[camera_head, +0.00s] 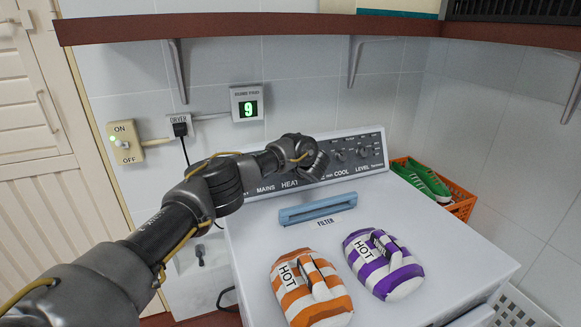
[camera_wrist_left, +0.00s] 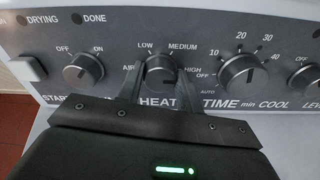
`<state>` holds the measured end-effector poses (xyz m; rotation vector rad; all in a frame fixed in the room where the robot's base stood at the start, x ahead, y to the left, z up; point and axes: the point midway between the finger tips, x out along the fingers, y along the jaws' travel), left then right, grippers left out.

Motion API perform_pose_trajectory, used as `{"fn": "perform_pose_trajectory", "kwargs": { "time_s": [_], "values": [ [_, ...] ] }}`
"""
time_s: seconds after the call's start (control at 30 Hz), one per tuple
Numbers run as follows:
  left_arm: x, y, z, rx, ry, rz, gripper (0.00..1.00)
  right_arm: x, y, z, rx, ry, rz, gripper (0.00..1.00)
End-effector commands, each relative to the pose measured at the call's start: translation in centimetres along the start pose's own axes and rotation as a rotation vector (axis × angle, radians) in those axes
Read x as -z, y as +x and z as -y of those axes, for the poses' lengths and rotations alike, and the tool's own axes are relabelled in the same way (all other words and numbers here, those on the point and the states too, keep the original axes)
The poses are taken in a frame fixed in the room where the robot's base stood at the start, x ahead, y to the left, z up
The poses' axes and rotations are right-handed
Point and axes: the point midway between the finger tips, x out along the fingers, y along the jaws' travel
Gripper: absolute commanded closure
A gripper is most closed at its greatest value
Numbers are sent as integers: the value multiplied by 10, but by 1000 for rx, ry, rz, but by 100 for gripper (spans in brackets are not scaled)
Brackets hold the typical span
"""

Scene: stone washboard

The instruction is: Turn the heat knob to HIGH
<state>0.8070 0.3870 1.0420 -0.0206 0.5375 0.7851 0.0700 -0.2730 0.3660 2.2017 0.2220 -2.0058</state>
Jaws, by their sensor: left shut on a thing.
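The heat knob (camera_wrist_left: 160,71) is a round dark knob above the word HEAT on the dryer's grey control panel (camera_wrist_left: 118,38). LOW and MEDIUM are printed above it, AIR to its left and HIGH to its right. My left gripper (camera_wrist_left: 160,84) has one finger on each side of the knob and is shut on it. I cannot tell clearly which mark the knob points to. In the head view my left gripper (camera_head: 312,168) is at the panel and hides the heat knob. My right gripper is not in view.
On the dryer top are a blue filter handle (camera_head: 317,209), an orange striped mitt (camera_head: 312,291) and a purple striped mitt (camera_head: 383,265). An orange basket (camera_head: 461,201) holds green shoes.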

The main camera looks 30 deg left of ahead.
Motion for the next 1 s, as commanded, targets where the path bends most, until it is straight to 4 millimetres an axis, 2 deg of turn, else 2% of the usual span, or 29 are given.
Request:
{"fn": "perform_pose_trajectory", "kwargs": {
  "time_s": [0.03,0.07,0.2,0.57,0.67,1.0],
  "values": [
    [1,0,0,1,1,-1,87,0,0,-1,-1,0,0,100],
    [1,0,0,1,0,-1,60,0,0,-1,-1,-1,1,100],
    [0,0,0,1,0,-1,43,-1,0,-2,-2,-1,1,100],
    [0,-4,1,1,-2,-2,43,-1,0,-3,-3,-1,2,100],
    [1,-15,2,3,0,-4,43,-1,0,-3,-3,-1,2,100],
    [0,-77,2,4,1,-6,43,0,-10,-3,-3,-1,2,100]
  ]
}}
